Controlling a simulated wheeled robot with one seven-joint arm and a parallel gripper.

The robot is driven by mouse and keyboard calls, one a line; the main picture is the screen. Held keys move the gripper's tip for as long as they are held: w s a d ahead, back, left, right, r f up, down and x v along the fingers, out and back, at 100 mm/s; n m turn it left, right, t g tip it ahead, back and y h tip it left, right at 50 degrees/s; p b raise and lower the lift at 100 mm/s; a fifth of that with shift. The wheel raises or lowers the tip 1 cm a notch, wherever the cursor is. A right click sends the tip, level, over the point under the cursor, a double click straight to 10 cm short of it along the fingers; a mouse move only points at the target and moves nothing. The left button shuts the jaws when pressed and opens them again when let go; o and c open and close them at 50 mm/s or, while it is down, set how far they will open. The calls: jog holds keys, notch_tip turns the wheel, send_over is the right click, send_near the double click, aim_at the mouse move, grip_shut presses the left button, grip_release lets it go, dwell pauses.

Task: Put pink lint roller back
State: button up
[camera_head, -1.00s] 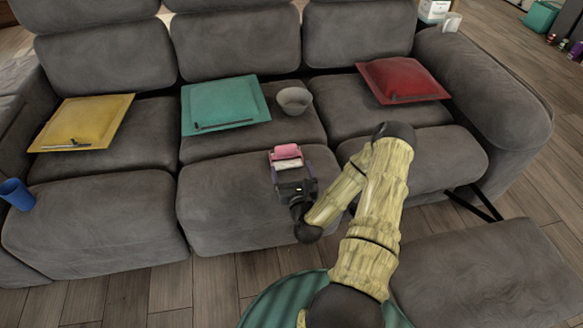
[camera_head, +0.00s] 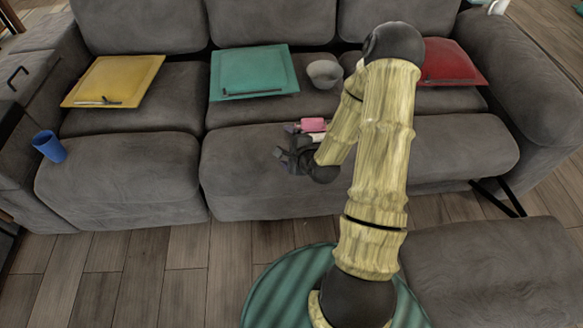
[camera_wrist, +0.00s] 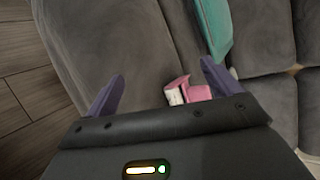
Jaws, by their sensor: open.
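The pink lint roller (camera_head: 313,125) lies on the middle seat of the grey sofa, near its front, partly hidden behind my arm. In the wrist view the lint roller (camera_wrist: 190,91) shows its pink body and a white roll, partly hidden by the gripper's body. My gripper (camera_head: 282,158) is just left of and in front of the roller, over the seat. In the wrist view my gripper (camera_wrist: 163,80) has its two purple fingers wide apart, with the roller seen between them, closer to the right finger. Nothing is held.
A grey bowl (camera_head: 325,74) stands behind the roller. A blue cup (camera_head: 50,146) stands at left. Wooden floor (camera_head: 190,270) is open in front.

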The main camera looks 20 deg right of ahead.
jog(key=s+a+r+n+g+h, duration=0.1)
jog(key=s+a+r+n+g, duration=0.2)
jog(key=s+r+n, duration=0.4)
jog(key=s+a+r+n+g, duration=0.3)
jog(key=s+r+n+g, duration=0.3)
jog(key=s+n, duration=0.5)
jog(key=r+n, duration=0.2)
jog(key=shift+n+h, duration=0.4)
jog(key=shift+a, duration=0.1)
